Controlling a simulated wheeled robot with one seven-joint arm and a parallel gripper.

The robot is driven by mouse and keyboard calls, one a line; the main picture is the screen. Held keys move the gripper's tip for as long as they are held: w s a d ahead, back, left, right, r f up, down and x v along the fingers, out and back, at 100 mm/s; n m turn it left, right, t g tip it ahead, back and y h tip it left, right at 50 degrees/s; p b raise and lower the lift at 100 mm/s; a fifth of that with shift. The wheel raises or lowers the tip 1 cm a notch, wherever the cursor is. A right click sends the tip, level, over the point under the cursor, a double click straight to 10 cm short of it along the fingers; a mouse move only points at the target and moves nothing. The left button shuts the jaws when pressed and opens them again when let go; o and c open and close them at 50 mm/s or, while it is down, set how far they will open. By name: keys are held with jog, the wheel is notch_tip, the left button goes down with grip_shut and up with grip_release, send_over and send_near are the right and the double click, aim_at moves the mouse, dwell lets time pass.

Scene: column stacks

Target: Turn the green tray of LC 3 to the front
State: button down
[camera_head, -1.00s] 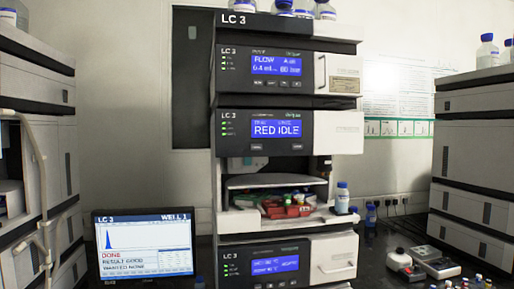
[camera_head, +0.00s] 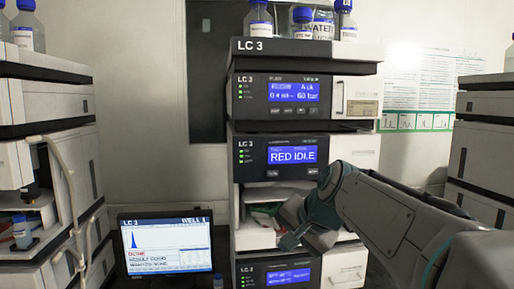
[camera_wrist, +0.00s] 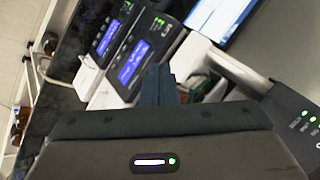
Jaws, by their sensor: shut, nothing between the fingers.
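The LC 3 stack (camera_head: 300,105) stands in the middle of the head view. Its second module display (camera_head: 293,154) reads RED IDLE. Below it is the open tray bay (camera_head: 258,240), largely hidden by my arm. A little green shows inside, but I cannot make out the green tray itself. My gripper (camera_head: 288,243) is shut and empty in front of the bay. In the wrist view the closed fingers (camera_wrist: 160,85) point toward white and grey module fronts; whether they touch anything I cannot tell.
A monitor (camera_head: 168,243) at the lower left shows LC 3, WELL 1, DONE. Bottles stand on top of the stack, including one at its left (camera_head: 260,20). Other instrument stacks stand at the left (camera_head: 50,110) and right (camera_head: 485,145).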

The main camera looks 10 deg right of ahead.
aim_at(278, 173)
jog(key=w+r+m+t+p, duration=0.1)
jog(key=w+r, duration=0.3)
jog(key=r, duration=0.7)
jog(key=shift+d+m+t+y+p, duration=0.35)
jog(key=shift+m+p, duration=0.25)
jog(key=shift+p, duration=0.25)
jog(key=shift+w+f+p, duration=0.1)
jog(key=shift+w+p, duration=1.45)
jog(key=shift+w, duration=2.8)
jog(key=shift+w, duration=0.4)
jog(key=shift+w+p, duration=0.3)
jog(key=shift+w, duration=0.1)
jog(key=shift+s+b, duration=0.4)
jog(key=shift+s, duration=0.45)
